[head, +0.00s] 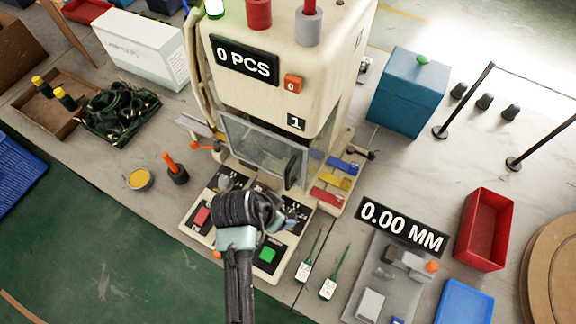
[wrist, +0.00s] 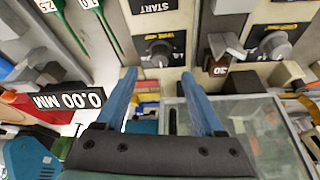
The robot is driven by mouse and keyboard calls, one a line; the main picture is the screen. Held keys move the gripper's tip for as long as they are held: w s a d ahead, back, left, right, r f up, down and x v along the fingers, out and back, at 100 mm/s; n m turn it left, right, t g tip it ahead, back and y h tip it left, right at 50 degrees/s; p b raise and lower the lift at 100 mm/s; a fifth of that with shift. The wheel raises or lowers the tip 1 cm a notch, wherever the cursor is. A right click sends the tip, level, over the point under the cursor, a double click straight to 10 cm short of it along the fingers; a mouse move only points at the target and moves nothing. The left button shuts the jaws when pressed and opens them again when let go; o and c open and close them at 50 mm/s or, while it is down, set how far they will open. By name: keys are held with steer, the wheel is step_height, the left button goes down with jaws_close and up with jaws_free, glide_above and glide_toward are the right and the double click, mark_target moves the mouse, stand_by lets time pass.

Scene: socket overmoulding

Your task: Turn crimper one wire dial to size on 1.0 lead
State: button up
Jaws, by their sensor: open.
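The cream crimper (head: 275,75) is marked 1 and its display reads 0 PCS. In the wrist view its wire dial (wrist: 158,52) is a dark round knob on a black label with yellow lettering. Its setting is too small to read. My gripper (wrist: 159,76) is open, its blue fingers either side of the dial's line and their tips just short of it; contact cannot be told. In the head view my gripper (head: 248,212) hangs over the control panel and hides part of it. Two green leads with white tags (head: 303,271) (head: 328,288) lie right of the panel.
A second grey dial (wrist: 272,43) sits right of the wire dial in the wrist view. The green button (head: 267,255) and red button (head: 202,216) are on the panel. A clear guard (head: 262,150) stands behind my gripper. A 0.00 MM gauge display (head: 402,226) stands at right.

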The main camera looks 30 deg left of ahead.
mark_target(289, 214)
steer(key=x, duration=0.7)
steer(key=shift+w+f, duration=0.25)
jaws_close()
